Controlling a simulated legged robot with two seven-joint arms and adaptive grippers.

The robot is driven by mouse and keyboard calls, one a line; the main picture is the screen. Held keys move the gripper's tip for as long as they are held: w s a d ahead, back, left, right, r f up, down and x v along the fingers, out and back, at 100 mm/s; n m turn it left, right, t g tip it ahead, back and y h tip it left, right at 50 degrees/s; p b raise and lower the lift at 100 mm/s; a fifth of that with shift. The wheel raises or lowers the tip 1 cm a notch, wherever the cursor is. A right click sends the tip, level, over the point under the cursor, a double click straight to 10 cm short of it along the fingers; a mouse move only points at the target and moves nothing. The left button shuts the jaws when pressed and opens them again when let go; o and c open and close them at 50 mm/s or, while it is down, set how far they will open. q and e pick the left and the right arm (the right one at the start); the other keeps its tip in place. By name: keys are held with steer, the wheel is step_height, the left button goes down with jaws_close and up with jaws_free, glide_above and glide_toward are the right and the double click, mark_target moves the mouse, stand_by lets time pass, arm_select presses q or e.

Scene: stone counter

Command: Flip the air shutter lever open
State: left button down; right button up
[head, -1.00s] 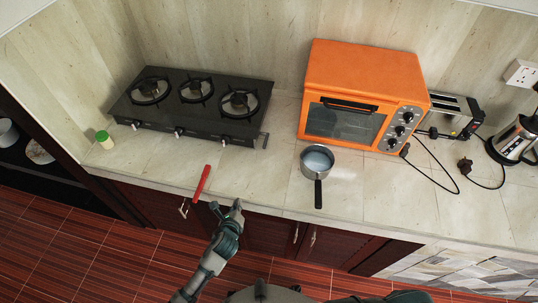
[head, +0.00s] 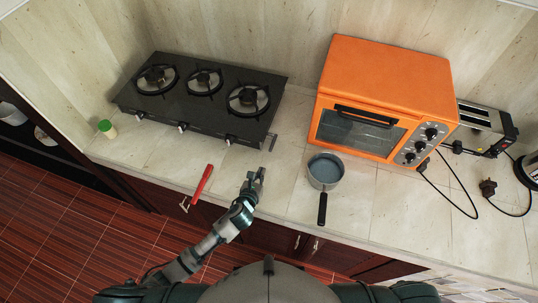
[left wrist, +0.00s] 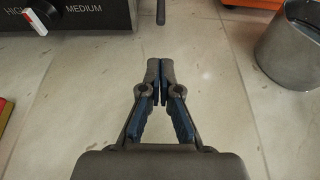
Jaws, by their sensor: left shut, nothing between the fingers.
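The black three-burner stove (head: 205,95) stands at the back left of the counter. A thin dark lever (head: 272,142) sticks out at its front right corner; I take it for the air shutter lever. Its end also shows at the top of the left wrist view (left wrist: 174,13). My left gripper (head: 257,172) is over the counter in front of the lever, apart from it. In the left wrist view its fingers (left wrist: 160,68) are together with nothing between them. My right gripper is out of view.
A grey saucepan (head: 325,172) stands right of my left gripper, its handle toward me. A red-handled object (head: 203,182) lies to the left. The orange oven (head: 385,85), toaster (head: 480,127) and black cords are further right. Bare counter lies between gripper and stove.

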mark_target(269, 160)
arm_select(q)
steer(key=b+x, duration=0.1)
steer(key=x, duration=0.8)
steer(key=shift+w+d+f, duration=0.2)
steer(key=shift+w+f, duration=0.05)
steer(key=shift+w, duration=0.3)
steer(key=shift+w, duration=0.1)
